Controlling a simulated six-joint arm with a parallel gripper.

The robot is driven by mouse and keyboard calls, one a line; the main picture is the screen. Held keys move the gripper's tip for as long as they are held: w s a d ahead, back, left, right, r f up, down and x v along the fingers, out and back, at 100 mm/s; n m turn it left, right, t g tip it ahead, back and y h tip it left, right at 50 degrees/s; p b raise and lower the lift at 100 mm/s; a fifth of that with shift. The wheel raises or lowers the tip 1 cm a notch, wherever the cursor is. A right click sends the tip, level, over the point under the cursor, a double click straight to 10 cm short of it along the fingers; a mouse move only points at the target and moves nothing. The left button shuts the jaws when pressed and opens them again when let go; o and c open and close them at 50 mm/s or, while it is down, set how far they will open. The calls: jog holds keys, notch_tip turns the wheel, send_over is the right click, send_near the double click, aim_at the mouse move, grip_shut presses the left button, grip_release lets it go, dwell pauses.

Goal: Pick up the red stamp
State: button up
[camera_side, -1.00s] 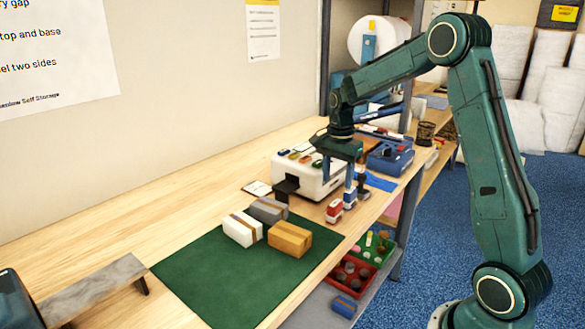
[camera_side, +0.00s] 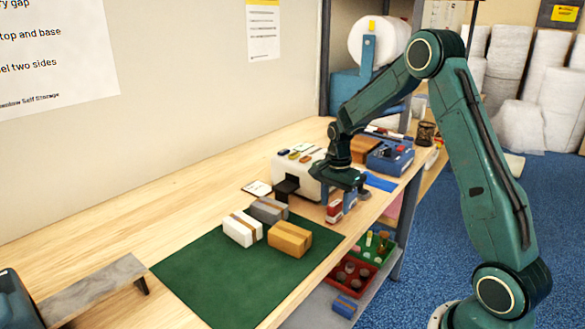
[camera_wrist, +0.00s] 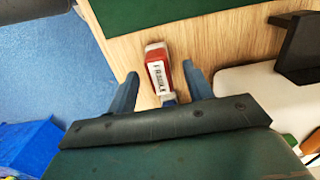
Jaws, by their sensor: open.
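The red stamp (camera_side: 334,211) stands on the wooden bench beside the green mat, below my gripper (camera_side: 341,196) in the side view. The gripper is open and holds nothing. A small blue part, perhaps the blue stamp (camera_wrist: 168,98), shows just behind the red stamp. Its contact with the red stamp cannot be told.
A white machine (camera_side: 290,166) with a black bracket (camera_side: 286,188) stands close to my gripper. White, grey and brown cartons (camera_side: 290,238) sit on the green mat (camera_side: 205,275). A blue box (camera_side: 390,158) stands behind. Red and green trays (camera_side: 357,272) are below the bench edge.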

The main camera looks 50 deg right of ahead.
aim_at(335, 203)
jog(key=shift+f, duration=1.65)
jog(key=c, duration=1.1)
notch_tip(335, 203, up, 20)
jog(key=shift+r, duration=0.1)
